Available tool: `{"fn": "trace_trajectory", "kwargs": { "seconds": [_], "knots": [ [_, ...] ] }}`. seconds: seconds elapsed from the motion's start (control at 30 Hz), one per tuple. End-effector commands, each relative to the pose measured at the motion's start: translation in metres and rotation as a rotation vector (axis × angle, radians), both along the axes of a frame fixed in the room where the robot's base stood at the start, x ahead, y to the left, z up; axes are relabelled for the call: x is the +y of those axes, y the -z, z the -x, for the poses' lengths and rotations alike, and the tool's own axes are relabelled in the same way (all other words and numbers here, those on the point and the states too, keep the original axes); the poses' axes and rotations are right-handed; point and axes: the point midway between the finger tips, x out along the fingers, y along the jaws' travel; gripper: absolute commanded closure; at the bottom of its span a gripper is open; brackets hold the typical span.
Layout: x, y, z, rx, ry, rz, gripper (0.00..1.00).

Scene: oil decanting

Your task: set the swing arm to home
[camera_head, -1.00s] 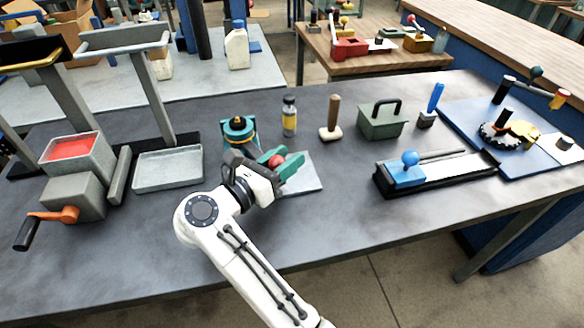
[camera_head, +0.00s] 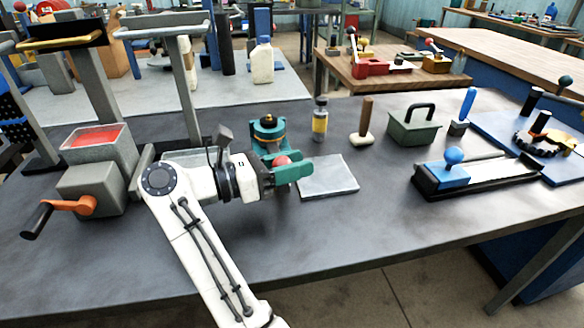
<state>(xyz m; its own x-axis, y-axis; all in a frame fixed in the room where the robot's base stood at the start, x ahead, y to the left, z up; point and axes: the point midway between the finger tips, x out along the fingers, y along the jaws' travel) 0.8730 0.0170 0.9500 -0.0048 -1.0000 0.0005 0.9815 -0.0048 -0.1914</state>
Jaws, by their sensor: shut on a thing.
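The swing-arm device has a teal base (camera_head: 268,132) with a black and orange top, standing on the dark bench. Its red ball knob (camera_head: 282,160) is in front of the base, slightly right of it. My gripper (camera_head: 284,169) reaches in from the left and is shut on the red knob, with its teal fingers around it. The arm bar under the knob is mostly hidden by the fingers. A flat grey plate (camera_head: 328,177) lies just right of my gripper.
A yellow-banded bottle (camera_head: 320,120), a wooden-handled stamp (camera_head: 363,128) and a green box with a handle (camera_head: 413,128) stand behind right. A blue-knobbed slide (camera_head: 455,172) is farther right. A crank box (camera_head: 92,188) stands left. The front bench is clear.

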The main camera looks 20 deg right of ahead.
Motion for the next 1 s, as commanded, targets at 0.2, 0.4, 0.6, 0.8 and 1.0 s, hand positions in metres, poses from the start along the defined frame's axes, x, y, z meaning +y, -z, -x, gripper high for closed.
{"fn": "trace_trajectory", "kwargs": {
  "seconds": [0.2,0.4,0.6,0.8,1.0],
  "knots": [
    [0.003,0.004,0.001,0.007,-0.004,-0.003,1.00],
    [0.002,0.004,0.000,0.005,-0.005,-0.003,0.45],
    [0.001,0.002,0.000,0.003,-0.003,-0.002,0.36],
    [0.004,0.001,0.000,0.001,-0.004,-0.001,0.36],
    [0.032,0.002,-0.001,0.002,-0.008,-0.002,0.36]
  ]
}}
